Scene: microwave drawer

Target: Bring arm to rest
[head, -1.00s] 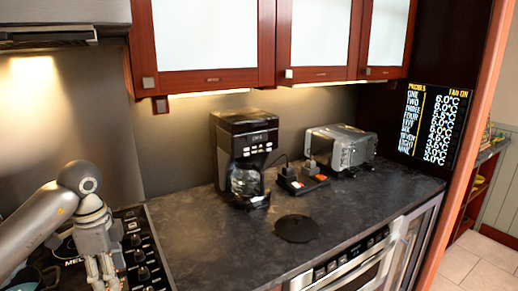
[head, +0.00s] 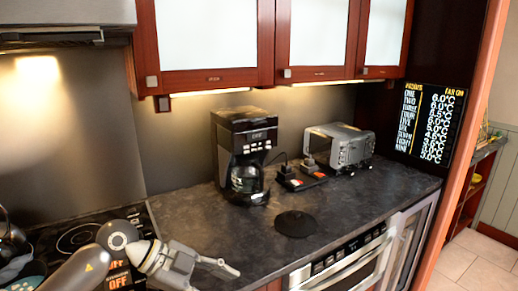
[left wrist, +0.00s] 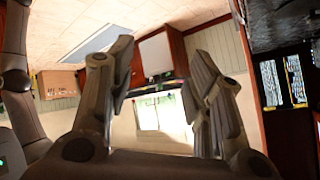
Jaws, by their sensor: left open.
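My left gripper (head: 222,266) is at the bottom of the head view, in front of or above the counter's near left part, pointing right. Its grey arm comes in from the lower left. In the left wrist view the two fingers of the left gripper (left wrist: 160,75) stand wide apart with nothing between them. Beyond them that view shows the room, tilted. My right gripper is in neither view.
The dark counter (head: 200,222) holds a coffee maker (head: 240,150), a toaster oven (head: 345,147) and a black round disc (head: 296,223). A cooktop (head: 75,238) lies at left. An oven front (head: 345,265) is below the counter's edge.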

